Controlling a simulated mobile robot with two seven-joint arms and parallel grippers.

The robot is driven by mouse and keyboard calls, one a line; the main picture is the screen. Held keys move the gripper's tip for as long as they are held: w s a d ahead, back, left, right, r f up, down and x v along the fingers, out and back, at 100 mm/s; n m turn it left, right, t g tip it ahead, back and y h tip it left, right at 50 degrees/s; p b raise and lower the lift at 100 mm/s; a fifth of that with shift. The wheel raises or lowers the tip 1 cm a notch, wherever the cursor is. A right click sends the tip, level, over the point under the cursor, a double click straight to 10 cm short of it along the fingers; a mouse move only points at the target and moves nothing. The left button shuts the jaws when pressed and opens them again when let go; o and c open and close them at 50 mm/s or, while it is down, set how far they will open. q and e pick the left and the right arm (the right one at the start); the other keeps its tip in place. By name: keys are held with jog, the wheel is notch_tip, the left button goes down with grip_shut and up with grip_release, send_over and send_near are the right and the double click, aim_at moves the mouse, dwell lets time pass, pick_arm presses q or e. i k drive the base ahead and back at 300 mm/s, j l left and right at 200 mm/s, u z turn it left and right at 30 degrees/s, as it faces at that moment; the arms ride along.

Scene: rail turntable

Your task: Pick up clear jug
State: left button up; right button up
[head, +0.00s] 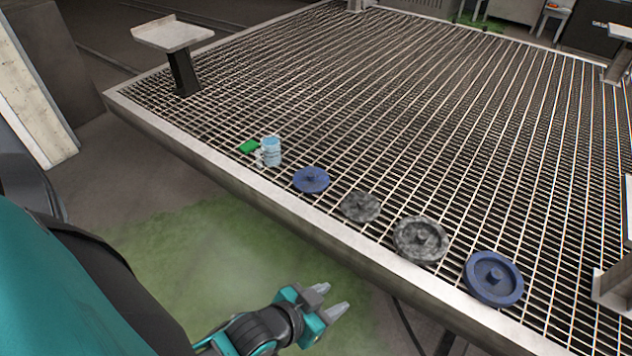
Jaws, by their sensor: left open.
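The clear jug (271,151) is a small, pale-blue see-through vessel with a handle on its left side. It stands upright on the metal grating (400,110), close to the near left edge. My left gripper (334,301) is at the bottom middle of the head view, teal with grey fingers. Its fingers are apart with nothing between them. It is outside the grating's near edge, well apart from the jug. My right gripper does not show.
A raised rim (250,199) borders the grating.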

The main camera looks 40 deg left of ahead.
aim_at(271, 148)
jog(key=u, duration=1.5)
